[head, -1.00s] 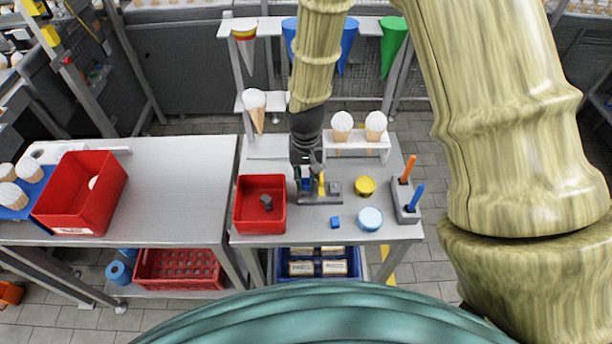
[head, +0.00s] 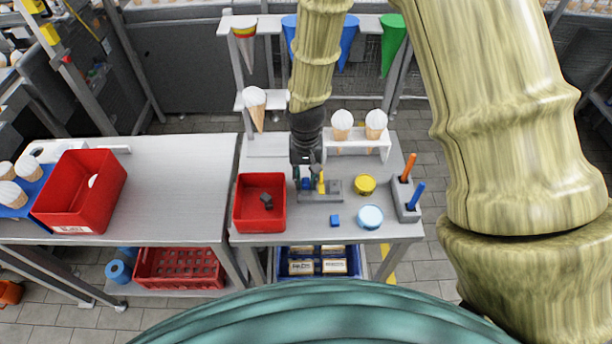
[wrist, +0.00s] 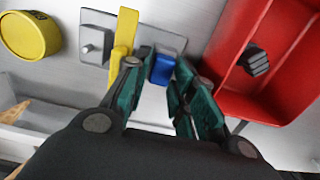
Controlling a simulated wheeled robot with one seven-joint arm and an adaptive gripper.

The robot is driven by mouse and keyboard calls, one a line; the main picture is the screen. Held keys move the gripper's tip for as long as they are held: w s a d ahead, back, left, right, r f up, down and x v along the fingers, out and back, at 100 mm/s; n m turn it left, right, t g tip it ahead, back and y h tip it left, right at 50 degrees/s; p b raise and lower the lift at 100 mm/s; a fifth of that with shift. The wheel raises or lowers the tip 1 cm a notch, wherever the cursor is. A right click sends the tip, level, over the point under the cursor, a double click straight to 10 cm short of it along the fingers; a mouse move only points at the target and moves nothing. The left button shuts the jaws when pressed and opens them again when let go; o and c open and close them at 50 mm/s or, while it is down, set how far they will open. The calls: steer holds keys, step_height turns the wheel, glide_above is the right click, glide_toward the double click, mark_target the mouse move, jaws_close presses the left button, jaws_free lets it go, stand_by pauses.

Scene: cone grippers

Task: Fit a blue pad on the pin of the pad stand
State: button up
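The grey pad stand (head: 322,197) lies on the right table, and its plate also shows in the wrist view (wrist: 104,22). A bare pin (wrist: 92,48) stands at its left in the wrist view. A yellow upright piece (wrist: 122,45) stands beside it. A blue pad (wrist: 162,68) sits between the fingertips of my gripper (wrist: 160,70), at the stand's edge. My gripper (head: 305,180) is low over the stand's left end in the head view. I cannot tell if the fingers press on the pad. Another small blue block (head: 335,221) lies in front of the stand.
A red bin (head: 243,212) with a dark piece (head: 266,199) stands close to the left. A yellow round container (head: 365,184), a light-blue round one (head: 370,217) and a grey holder (head: 404,200) with orange and blue sticks are to the right. A white cone rack (head: 357,151) stands behind.

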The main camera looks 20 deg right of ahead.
steer(key=shift+o, duration=1)
steer(key=shift+a, duration=0.1)
steer(key=shift+c, duration=0.2)
steer(key=shift+r, duration=0.1)
steer(key=shift+o, duration=0.7)
steer(key=shift+r+p, duration=1.95)
steer(key=shift+r, duration=0.45)
steer(key=shift+s, duration=0.1)
